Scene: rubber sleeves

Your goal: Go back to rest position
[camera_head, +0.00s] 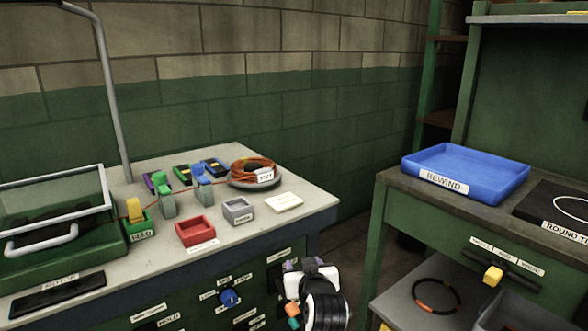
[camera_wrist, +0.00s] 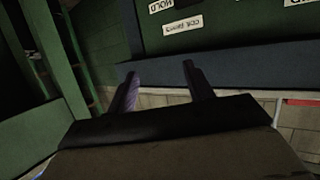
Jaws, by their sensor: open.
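My gripper (camera_head: 303,266) is at the lower middle of the head view, in front of the workbench (camera_head: 320,200) and below its top surface. In the wrist view its two dark fingers (camera_wrist: 160,82) stand apart with nothing between them. Beyond the fingers show the bench's dark front edge and its green labelled front panel, which appears upside down. My gripper looks clear of everything on the bench top.
The bench holds a red tray (camera_head: 195,232), a grey tray (camera_head: 238,211), an orange coil (camera_head: 254,170), coloured fixtures and a green lidded box (camera_head: 60,235). At right, a second bench carries a blue REWIND tray (camera_head: 465,176). A floor gap separates the benches.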

